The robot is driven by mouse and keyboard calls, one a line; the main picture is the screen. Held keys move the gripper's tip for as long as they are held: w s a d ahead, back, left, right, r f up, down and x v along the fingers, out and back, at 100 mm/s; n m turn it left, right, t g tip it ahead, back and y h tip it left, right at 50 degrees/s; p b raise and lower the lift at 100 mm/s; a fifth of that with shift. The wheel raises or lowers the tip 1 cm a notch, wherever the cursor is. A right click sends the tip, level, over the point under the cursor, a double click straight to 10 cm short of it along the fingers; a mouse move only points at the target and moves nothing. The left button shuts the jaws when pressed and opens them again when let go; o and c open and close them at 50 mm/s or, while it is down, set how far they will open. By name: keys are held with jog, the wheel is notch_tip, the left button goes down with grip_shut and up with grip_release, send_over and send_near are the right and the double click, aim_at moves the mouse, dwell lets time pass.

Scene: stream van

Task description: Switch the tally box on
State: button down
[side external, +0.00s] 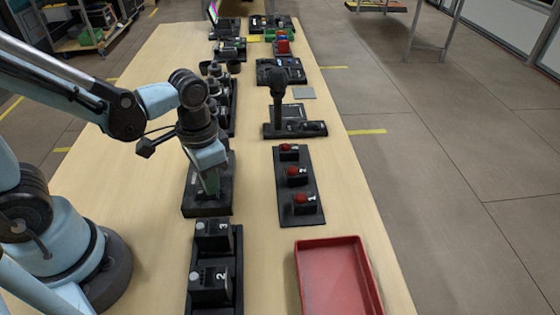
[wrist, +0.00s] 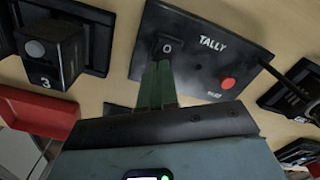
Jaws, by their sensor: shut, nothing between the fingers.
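The tally box (side external: 200,209) is a flat black panel on the table, below my gripper (side external: 211,190) in the side view. In the wrist view, the tally box (wrist: 240,57) carries the word TALLY, a small switch (wrist: 167,47) marked 0 or O and a round red spot (wrist: 228,83). My gripper (wrist: 158,68) has green fingers, shut and empty. Their tips are at or just short of the switch's near edge. I cannot tell whether they touch it.
Black numbered blocks (side external: 212,280) stand just in front of the tally box. To the right are a panel with red buttons (side external: 297,172), a black upright stalk (side external: 278,88) and a red tray (side external: 328,241). More devices line the table behind. Bare wood runs between the rows.

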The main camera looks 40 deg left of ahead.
jog(key=shift+r, duration=3.45)
jog(key=w+a+r+n+t, duration=0.2)
jog(key=w+a+n+t, duration=0.1)
jog(key=t, duration=0.4)
jog(key=shift+a+r, duration=0.4)
jog(key=shift+a, duration=0.45)
